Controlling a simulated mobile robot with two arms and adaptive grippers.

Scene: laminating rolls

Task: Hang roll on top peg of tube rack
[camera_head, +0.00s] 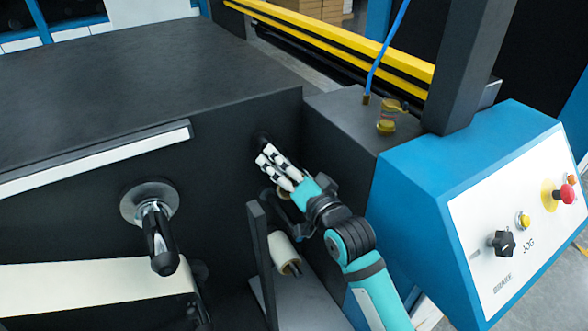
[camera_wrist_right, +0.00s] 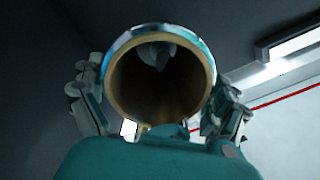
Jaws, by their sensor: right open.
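My right gripper (camera_head: 268,160) is open, with its white fingers pointing up and left at the dark machine side. In the right wrist view, a roll (camera_wrist_right: 120,98) is seen end-on between its spread fingers, with a brown hollow core and a thin pale-blue rim. A pale shape shows inside the far end of the core; I cannot tell if it is a peg. The tube rack's dark upright post (camera_head: 262,262) stands just below the gripper. A cream roll (camera_head: 281,250) sits low beside the post. The rack's top peg is not clearly visible. My left gripper is out of view.
A black handle on a round metal flange (camera_head: 148,203) projects from the machine to the left. A blue control box (camera_head: 425,190) with knobs and buttons stands close to the right of my arm. A cream sheet (camera_head: 90,290) crosses the lower left.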

